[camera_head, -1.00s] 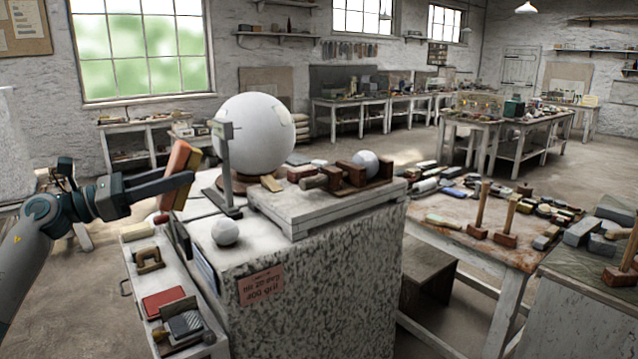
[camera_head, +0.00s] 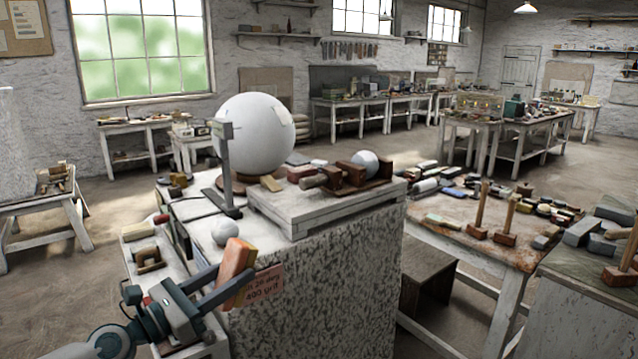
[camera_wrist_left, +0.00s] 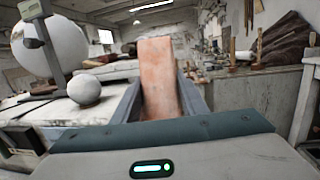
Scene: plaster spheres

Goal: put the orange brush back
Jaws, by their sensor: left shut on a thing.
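The orange brush (camera_head: 237,265) is a block with an orange face and a darker edge. My left gripper (camera_head: 232,284) is shut on it and holds it up in front of the speckled plinth, over part of the pink label (camera_head: 266,284). In the left wrist view the brush (camera_wrist_left: 159,80) stands upright between the two fingers (camera_wrist_left: 160,100). What its far side looks like is hidden. My right gripper is not in view.
A large white sphere (camera_head: 255,135) on a ring and a small white sphere (camera_head: 225,231) stand on the plinth (camera_head: 320,285), beside an upright gauge (camera_head: 226,170). A narrow side shelf at lower left holds a wooden-handled tool (camera_head: 150,258); my arm covers its front. A cluttered table (camera_head: 440,225) stands right.

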